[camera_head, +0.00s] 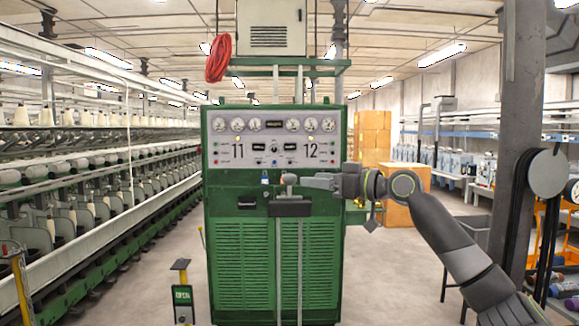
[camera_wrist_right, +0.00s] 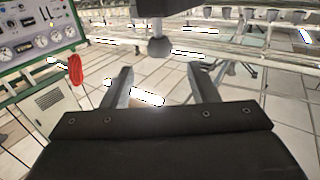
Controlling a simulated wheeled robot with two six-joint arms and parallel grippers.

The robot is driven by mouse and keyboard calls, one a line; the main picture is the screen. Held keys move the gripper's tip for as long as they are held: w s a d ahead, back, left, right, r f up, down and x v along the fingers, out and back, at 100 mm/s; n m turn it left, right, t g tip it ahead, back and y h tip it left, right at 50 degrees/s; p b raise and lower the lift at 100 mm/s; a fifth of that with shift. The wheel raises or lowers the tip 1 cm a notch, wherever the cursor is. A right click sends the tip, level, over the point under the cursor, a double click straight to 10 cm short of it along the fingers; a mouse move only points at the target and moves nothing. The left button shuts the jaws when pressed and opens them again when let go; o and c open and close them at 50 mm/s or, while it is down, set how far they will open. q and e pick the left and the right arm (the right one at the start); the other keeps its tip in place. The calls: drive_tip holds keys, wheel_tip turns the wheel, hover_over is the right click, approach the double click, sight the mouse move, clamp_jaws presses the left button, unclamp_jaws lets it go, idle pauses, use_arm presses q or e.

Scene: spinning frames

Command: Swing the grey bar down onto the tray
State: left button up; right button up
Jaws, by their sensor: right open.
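A short grey upright piece with a rounded knob (camera_head: 289,179) stands above a dark grey block (camera_head: 290,208) in front of the green cabinet. I cannot tell clearly which part is the bar and which the tray. My right gripper (camera_head: 309,182) is just right of the knob, pointing left at it. In the right wrist view the knob (camera_wrist_right: 160,47) lies just beyond and between the fingertips of my open, empty right gripper (camera_wrist_right: 160,72), apart from both fingers. The dark block (camera_wrist_right: 165,8) is at that view's top edge. My left gripper is not in view.
The green cabinet (camera_head: 245,260) with gauges stands behind. Spinning frames (camera_head: 90,190) line the left. A grey pillar (camera_head: 522,120) and a dark stand with spools are at the right. Cardboard boxes (camera_head: 372,135) stand behind. Bare floor shows on both sides of the cabinet.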

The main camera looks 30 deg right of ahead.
sight(293, 174)
drive_tip(key=p+x, duration=0.3)
drive_tip(key=x, duration=0.4)
drive_tip(key=shift+w+r+p, duration=0.15)
drive_tip(key=shift+p, duration=0.2)
drive_tip(key=shift+w+a+f, duration=0.2)
drive_tip(key=shift+w+a, duration=0.1)
drive_tip(key=shift+w, duration=0.15)
drive_tip(key=shift+c, duration=0.4)
clamp_jaws()
